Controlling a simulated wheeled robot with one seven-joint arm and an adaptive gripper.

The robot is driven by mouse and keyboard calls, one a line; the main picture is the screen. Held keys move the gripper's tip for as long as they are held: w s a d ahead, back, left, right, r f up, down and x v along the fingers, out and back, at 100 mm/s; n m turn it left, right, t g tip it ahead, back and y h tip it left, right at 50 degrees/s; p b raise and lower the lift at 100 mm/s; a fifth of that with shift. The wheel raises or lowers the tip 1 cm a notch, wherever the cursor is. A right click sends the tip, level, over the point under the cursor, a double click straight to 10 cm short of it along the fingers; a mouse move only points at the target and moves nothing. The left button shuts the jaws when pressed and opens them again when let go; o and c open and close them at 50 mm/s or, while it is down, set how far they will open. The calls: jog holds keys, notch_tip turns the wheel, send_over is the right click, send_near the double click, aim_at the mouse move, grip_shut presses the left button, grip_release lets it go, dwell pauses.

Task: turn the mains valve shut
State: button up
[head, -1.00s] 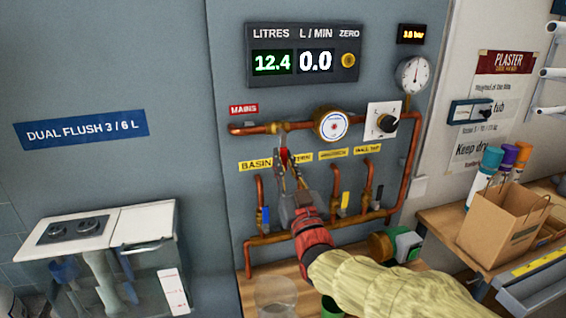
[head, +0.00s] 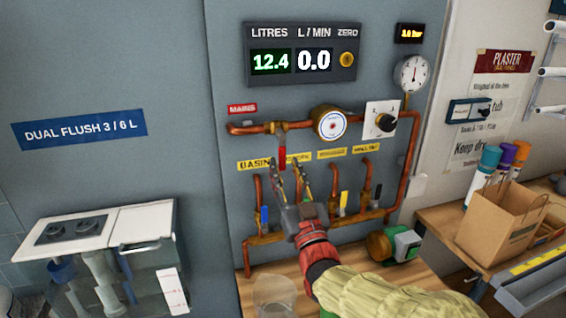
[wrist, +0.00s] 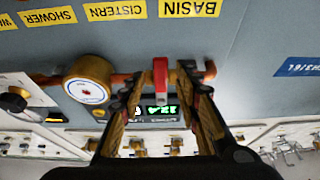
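The mains valve (head: 280,128) sits on the upper copper pipe, below and right of the red MAINS label (head: 242,109). Its red lever (head: 282,158) hangs straight down, across the level pipe. In the wrist view the lever (wrist: 161,80) shows between the fingertips. My gripper (head: 288,168) is open, its fingers pointing up just below the lever; the head view shows one fingertip on each side of the lever's lower end. I cannot tell whether either finger touches it. The flow display (head: 302,61) reads 12.4 litres and 0.0 L/min.
A round dial meter (head: 331,123) and a selector knob (head: 385,123) sit right of the valve. Lower taps have blue (head: 265,215) and yellow (head: 344,200) levers near my gripper. A glass (head: 274,294) stands on the bench below.

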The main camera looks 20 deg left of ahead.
jog(key=v, duration=0.8)
jog(key=shift+s+d+f, duration=0.2)
jog(key=shift+s, duration=0.1)
